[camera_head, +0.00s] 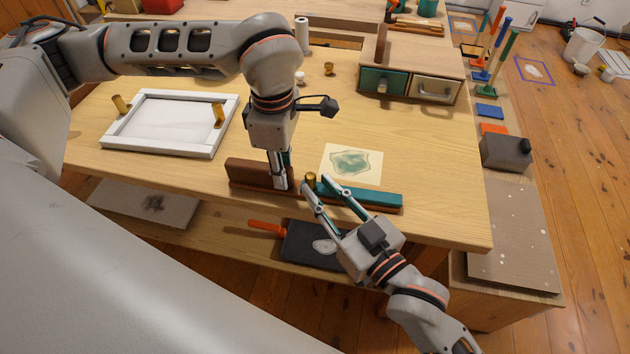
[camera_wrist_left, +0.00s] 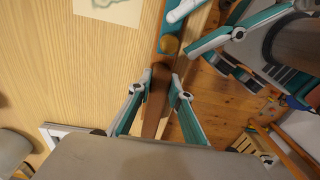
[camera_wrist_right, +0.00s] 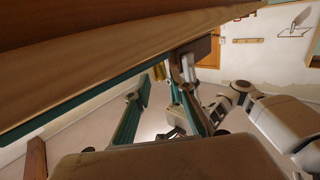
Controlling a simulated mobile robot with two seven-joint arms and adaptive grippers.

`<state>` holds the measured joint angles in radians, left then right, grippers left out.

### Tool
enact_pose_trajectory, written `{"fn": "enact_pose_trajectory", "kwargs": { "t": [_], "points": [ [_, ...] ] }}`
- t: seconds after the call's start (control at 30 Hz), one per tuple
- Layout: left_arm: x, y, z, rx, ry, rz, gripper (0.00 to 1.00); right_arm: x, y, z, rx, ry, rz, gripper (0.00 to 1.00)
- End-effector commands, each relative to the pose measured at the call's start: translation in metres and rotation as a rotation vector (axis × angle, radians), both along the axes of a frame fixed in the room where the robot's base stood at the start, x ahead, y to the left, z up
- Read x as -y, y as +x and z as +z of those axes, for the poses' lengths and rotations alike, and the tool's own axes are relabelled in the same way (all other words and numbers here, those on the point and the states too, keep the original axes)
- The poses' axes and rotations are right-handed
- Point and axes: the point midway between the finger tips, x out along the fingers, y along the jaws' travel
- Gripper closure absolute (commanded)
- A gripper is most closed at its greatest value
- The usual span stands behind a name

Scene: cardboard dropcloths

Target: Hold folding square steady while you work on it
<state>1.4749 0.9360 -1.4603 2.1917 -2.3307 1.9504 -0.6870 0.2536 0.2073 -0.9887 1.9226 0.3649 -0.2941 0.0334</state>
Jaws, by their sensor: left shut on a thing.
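The folding square lies along the front edge of the workbench, opened out nearly straight. It has a brown wooden arm (camera_head: 247,172), a teal arm (camera_head: 375,196) over a brown strip, and a brass knob (camera_head: 311,179) at the joint. My left gripper (camera_head: 281,186) points down and is shut on the brown arm, left of the knob; the left wrist view shows the arm between its fingertips (camera_wrist_left: 161,76). My right gripper (camera_head: 314,183) comes from the front, its fingers spread near the knob and the teal arm's left end. Whether it touches them is unclear. The right wrist view shows its fingers apart (camera_wrist_right: 160,80).
A cream sheet with a green print (camera_head: 352,163) lies just behind the square. A white frame (camera_head: 169,123) with brass hinges is at left. A drawer box (camera_head: 414,75) stands at the back right. The bench middle is mostly clear. A dark slab (camera_head: 310,247) lies on the lower shelf.

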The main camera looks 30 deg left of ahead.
Motion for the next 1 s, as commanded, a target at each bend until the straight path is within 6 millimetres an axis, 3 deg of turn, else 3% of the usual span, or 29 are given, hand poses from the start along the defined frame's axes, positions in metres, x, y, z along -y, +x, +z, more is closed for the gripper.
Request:
{"fn": "enact_pose_trajectory", "kwargs": {
  "t": [0.2, 0.57, 0.67, 1.0],
  "points": [
    [0.000, 0.000, 0.000, 0.001, 0.000, 0.000, 1.00, -0.019, 0.011, 0.000, 0.001, 0.000, 0.000, 0.77],
    [0.000, 0.000, 0.000, 0.001, 0.000, 0.000, 1.00, -0.022, 0.013, 0.000, 0.001, 0.000, 0.000, 0.77],
    [0.000, 0.000, 0.000, 0.001, 0.000, 0.000, 1.00, -0.022, 0.013, 0.000, 0.001, 0.000, 0.000, 1.00],
    [0.000, 0.000, 0.000, 0.000, 0.000, 0.000, 1.00, -0.027, 0.020, 0.002, 0.000, 0.008, -0.054, 1.00]
  ]
}}
